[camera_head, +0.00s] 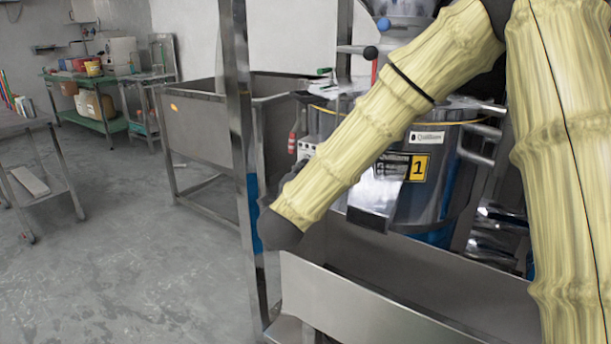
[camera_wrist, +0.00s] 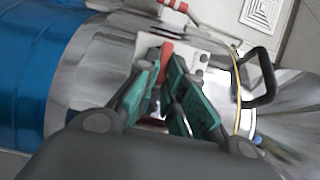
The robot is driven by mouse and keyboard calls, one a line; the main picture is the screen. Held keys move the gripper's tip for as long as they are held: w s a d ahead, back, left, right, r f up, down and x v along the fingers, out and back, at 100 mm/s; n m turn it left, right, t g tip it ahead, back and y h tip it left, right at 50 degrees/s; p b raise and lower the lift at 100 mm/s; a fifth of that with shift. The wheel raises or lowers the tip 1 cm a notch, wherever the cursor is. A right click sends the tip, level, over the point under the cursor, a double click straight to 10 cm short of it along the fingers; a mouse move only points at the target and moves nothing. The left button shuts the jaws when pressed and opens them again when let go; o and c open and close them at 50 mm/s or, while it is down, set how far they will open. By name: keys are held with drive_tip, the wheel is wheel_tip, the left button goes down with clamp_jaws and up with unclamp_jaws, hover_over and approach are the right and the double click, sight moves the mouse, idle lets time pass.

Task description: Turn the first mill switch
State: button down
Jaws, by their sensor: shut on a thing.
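The first mill (camera_head: 400,185) is a round steel machine with a yellow "1" label and a blue lower part. Its steel side (camera_wrist: 100,65) and blue band (camera_wrist: 35,60) fill the left of the wrist view. A pale switch panel (camera_wrist: 192,62) with small knobs sits on the steel. A red switch (camera_wrist: 166,52) stands out from this panel. My gripper (camera_wrist: 164,72) has its green-padded fingers closed in on the red switch, one on each side. The exact contact is partly hidden by the fingers. In the head view my arm hides the gripper.
A black handle (camera_wrist: 262,78) sticks out right of the panel. A steel trough (camera_head: 400,290) lies in front of the mill. A steel post (camera_head: 240,150) and an open steel bin (camera_head: 205,125) stand to the left.

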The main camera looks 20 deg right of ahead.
drive_tip(key=c, duration=1.5)
unclamp_jaws()
drive_tip(key=shift+d, duration=0.1)
drive_tip(key=v, duration=1.2)
